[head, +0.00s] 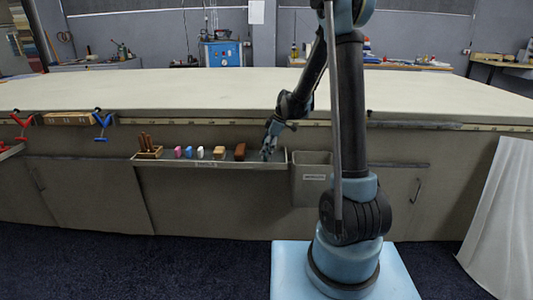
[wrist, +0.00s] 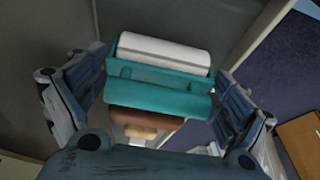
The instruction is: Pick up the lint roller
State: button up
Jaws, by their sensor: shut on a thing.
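The lint roller (wrist: 160,78) shows in the wrist view as a white roll above a teal body. My gripper (wrist: 158,88) has one finger on each side of it and is shut on it. In the head view my gripper (head: 268,152) is at the right end of the narrow tray on the table's front. The lint roller is too small and too covered there to make out clearly.
The shallow tray (head: 215,164) also holds a brown block (head: 240,152), a tan block (head: 219,153), small coloured pieces and a wooden holder (head: 148,148). A labelled grey bin (head: 312,182) hangs right of the tray. The long tabletop (head: 200,92) is clear.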

jog(key=shift+r, duration=0.1)
notch_tip(320, 180, up, 28)
dwell(0.5)
jog(key=o, duration=0.6)
jog(key=c, duration=0.4)
